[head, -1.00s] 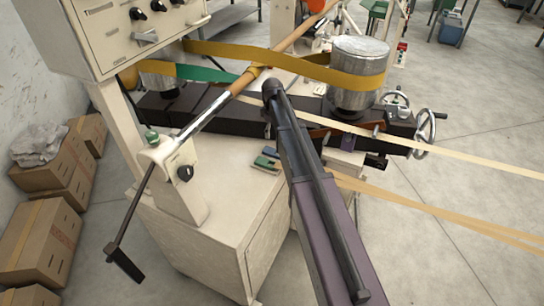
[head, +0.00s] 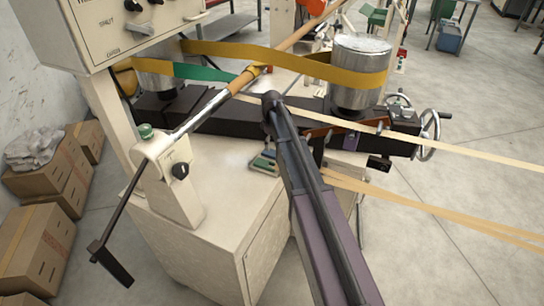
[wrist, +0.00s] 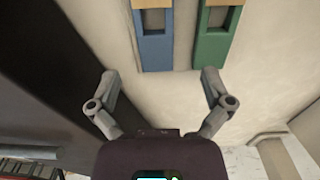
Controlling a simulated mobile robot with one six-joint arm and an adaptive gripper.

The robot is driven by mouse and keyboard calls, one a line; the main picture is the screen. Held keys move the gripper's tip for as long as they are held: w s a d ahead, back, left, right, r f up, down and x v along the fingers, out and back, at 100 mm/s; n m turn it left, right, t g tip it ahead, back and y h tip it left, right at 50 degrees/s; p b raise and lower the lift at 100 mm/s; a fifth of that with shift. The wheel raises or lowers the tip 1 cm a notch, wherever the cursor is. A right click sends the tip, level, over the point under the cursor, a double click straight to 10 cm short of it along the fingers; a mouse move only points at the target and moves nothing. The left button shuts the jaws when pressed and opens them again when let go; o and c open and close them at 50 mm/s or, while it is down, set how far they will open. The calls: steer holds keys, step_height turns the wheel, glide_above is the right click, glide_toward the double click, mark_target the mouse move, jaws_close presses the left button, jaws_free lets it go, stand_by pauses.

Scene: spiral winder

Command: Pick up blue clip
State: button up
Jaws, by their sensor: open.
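The blue clip (wrist: 154,48) lies flat on the cream machine top in the wrist view, at the upper middle, its far end cut off by the frame's edge. A green clip (wrist: 213,48) lies to its right, a small gap apart. My gripper (wrist: 160,78) is open and empty. Its fingers are spread to either side of the blue clip's near end, and the right fingertip appears close to the green clip. In the head view the green clip (head: 262,164) shows left of my arm.
A dark machine beam (wrist: 45,80) runs along the left of the wrist view. In the head view, a metal drum (head: 360,75) with a yellow belt (head: 240,50), cream strips (head: 450,145) and a lever post (head: 175,180) surround my arm. Cardboard boxes (head: 40,240) stand at left.

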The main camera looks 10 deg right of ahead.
mark_target(272, 152)
stand_by(0.3)
steer(key=f+b, duration=0.3)
steer(key=shift+w+d+f+b, duration=0.1)
steer(key=shift+w+f+b, duration=0.2)
steer(key=shift+b, duration=0.05)
steer(key=shift+f+b, duration=0.8)
steer(key=c, duration=1.2)
